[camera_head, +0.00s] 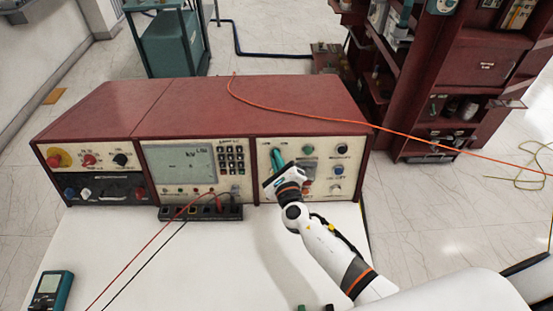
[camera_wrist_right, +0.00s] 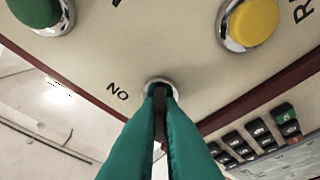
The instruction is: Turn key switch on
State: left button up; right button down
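The key switch (camera_wrist_right: 158,84) is a silver round collar on the cream panel, with a dark key (camera_wrist_right: 160,112) standing out of it. The printed letters beside it look upside down in the right wrist view. My right gripper (camera_wrist_right: 160,95) has its teal fingers on both sides of the key, closed on it. In the head view the right gripper (camera_head: 278,160) is at the right-hand panel of the red test console (camera_head: 225,100), and its fingers and wrist hide the switch. My left gripper is not in view.
A green button (camera_wrist_right: 38,12) and a yellow button (camera_wrist_right: 252,22) are near the fingers. An orange cable (camera_head: 300,109) crosses the console top. A multimeter (camera_head: 50,291) lies on the white table (camera_head: 210,265), with red and black leads (camera_head: 150,245). A red cabinet (camera_head: 480,60) stands behind.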

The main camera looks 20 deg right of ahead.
dwell(0.3)
jog(key=m+b, duration=0.2)
jog(key=shift+f+m+h+b, duration=0.25)
jog(key=shift+m+h+b, duration=0.05)
jog(key=shift+b, duration=0.05)
jog(key=m+h+b, duration=0.1)
jog(key=m, duration=0.1)
jog(key=m+h+b, duration=0.1)
jog(key=m+b, duration=0.1)
jog(key=shift+a+m+t+b, duration=0.1)
jog(key=shift+m+t+b, duration=0.2)
jog(key=shift+a+r+m+g+h+b, duration=0.1)
jog(key=shift+m+g+h+b, duration=0.25)
jog(key=shift+m+h+b, duration=1.25)
jog(key=shift+d+r+m+g+b, duration=0.1)
jog(key=shift+m+g+b, duration=0.4)
jog(key=shift+m, duration=2.45)
jog(key=shift+a+m+g+h+b, duration=0.1)
jog(key=shift+m+g+h+b, duration=0.15)
jog(key=shift+m+h+b, duration=1.4)
jog(key=shift+m+y+p, duration=0.4)
jog(key=shift+m+y, duration=0.35)
jog(key=shift+m, duration=0.05)
